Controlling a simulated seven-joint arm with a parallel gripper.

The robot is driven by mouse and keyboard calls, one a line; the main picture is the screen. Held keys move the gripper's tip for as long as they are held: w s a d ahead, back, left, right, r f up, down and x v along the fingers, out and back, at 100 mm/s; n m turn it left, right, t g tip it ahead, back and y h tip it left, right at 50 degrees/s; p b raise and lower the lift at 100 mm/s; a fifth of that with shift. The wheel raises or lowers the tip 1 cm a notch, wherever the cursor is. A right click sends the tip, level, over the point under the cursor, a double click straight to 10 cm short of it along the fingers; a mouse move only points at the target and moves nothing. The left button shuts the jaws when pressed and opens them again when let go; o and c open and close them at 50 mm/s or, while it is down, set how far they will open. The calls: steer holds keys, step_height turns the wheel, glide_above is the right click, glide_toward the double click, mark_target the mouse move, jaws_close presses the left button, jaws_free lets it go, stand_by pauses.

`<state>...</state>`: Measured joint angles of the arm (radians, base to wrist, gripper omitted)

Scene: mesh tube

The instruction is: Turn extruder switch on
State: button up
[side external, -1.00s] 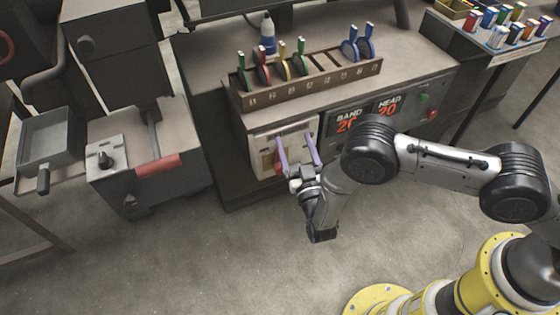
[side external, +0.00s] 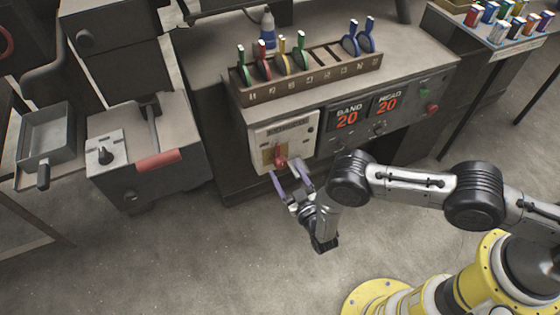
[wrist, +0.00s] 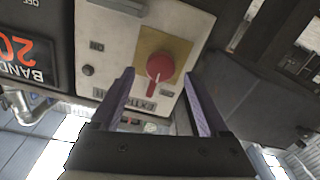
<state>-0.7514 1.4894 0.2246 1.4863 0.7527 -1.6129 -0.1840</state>
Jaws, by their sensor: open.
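The extruder switch (side external: 281,161) is a red rotary knob on a yellow plate, set in a white panel (side external: 300,131) on the front of the grey machine. The knob also shows in the wrist view (wrist: 160,68), where the panel appears upside down and a white line marks the knob's handle. My gripper (side external: 290,180) is open and empty, with purple fingers. It is just below and in front of the knob in the side view. In the wrist view my gripper (wrist: 163,88) has its fingers on either side of the knob, apparently without touching it.
Displays reading 20 for BAND (side external: 346,117) and HEAD (side external: 387,104) are right of the panel. A rack (side external: 310,76) with coloured tools stands on top. A grey machine with a red bar (side external: 158,159) is at left. The floor in front is clear.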

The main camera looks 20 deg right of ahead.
mark_target(282, 166)
steer(key=shift+w, duration=2.3)
jaws_close()
